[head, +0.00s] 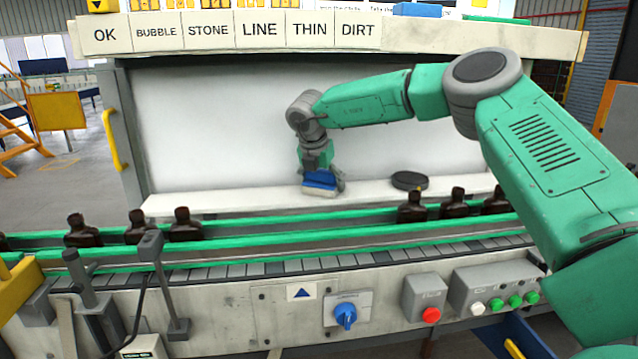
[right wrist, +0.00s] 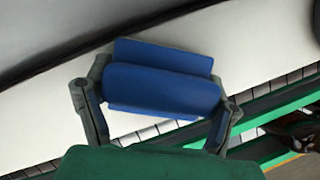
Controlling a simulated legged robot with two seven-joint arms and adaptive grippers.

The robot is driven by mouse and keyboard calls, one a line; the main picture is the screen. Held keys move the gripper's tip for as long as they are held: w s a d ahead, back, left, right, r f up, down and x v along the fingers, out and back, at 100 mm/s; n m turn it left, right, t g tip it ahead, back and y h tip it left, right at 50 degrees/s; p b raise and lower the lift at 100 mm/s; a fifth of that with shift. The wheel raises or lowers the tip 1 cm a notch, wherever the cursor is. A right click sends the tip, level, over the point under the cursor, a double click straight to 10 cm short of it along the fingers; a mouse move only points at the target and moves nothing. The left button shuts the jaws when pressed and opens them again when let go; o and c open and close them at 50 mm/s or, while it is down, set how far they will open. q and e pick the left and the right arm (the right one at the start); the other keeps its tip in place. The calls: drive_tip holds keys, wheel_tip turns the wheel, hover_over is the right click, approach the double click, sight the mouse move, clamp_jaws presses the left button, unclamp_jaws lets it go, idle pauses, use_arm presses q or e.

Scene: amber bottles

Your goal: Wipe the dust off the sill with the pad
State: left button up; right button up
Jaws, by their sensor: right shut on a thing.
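My right gripper (head: 318,172) is shut on a blue pad (head: 320,182). It holds the pad down at the white sill (head: 240,196), near the sill's middle; whether the pad presses on it I cannot tell for sure. In the right wrist view the gripper's two fingers (right wrist: 155,95) clasp the blue pad (right wrist: 160,88) from both ends, over the pale sill (right wrist: 30,125). No dust can be made out on the sill in either view. My left gripper is not in view.
A dark round dish (head: 408,180) sits on the sill to the right of the pad. In front runs a conveyor (head: 270,265) with green rails and several amber bottles (head: 138,227). A white back panel (head: 220,120) stands behind the sill, under a row of labels.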

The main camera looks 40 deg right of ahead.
sight(306, 182)
drive_tip(key=shift+w+a+p, duration=0.3)
drive_tip(key=shift+w+a, duration=0.2)
drive_tip(key=shift+a, duration=0.4)
drive_tip(key=shift+w+a+p, duration=0.25)
drive_tip(key=shift+w+a, duration=0.25)
drive_tip(key=shift+a, duration=0.4)
drive_tip(key=shift+w+a+p, duration=0.3)
drive_tip(key=shift+w+a, duration=0.15)
drive_tip(key=shift+a, duration=0.2)
drive_tip(key=shift+w+a+p, duration=0.3)
drive_tip(key=shift+w+a, duration=0.15)
drive_tip(key=shift+a, duration=0.2)
drive_tip(key=shift+w+a+p, duration=0.25)
drive_tip(key=shift+w+a, duration=0.2)
drive_tip(key=shift+a, duration=0.35)
drive_tip(key=shift+w+a+p, duration=0.25)
drive_tip(key=shift+w+a, duration=0.2)
drive_tip(key=shift+a, duration=0.3)
drive_tip(key=shift+a+f, duration=0.15)
drive_tip(key=shift+a, duration=0.05)
drive_tip(key=shift+w+r+p, duration=0.15)
drive_tip(key=shift+r+p, duration=0.4)
drive_tip(key=shift+r, duration=0.15)
drive_tip(key=shift+r+p, duration=1.5)
drive_tip(key=shift+r, duration=0.85)
drive_tip(key=shift+d, duration=0.1)
